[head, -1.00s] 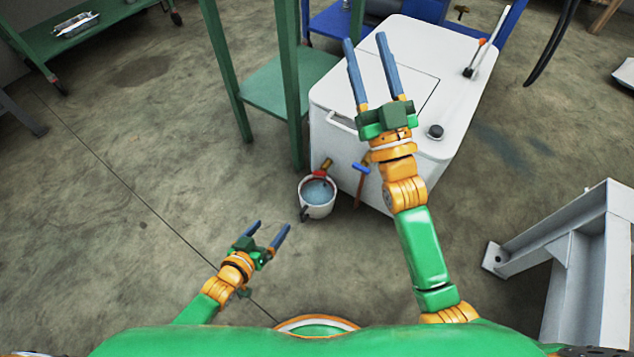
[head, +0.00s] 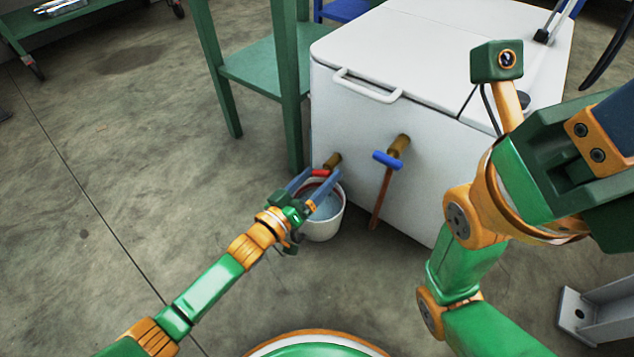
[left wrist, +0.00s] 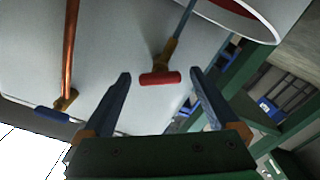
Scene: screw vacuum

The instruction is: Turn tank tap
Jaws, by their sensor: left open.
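The white tank (head: 350,120) has two brass taps on its front wall. One tap has a red handle (head: 320,173); it also shows in the left wrist view (left wrist: 160,78). The other has a blue handle (head: 388,160) and a copper pipe going down (head: 380,200). My left gripper (head: 312,178) is open at the red handle. In the left wrist view (left wrist: 160,76) the red handle appears between the fingertips, with a gap on each side; its exact depth is hard to tell. My right gripper (head: 610,125) is large at the right edge, its fingertips out of frame.
A white bucket (head: 325,228) with liquid in it stands on the floor under the red tap. A green table (head: 255,68) stands left of the tank. A grey metal frame (head: 590,315) is at the lower right.

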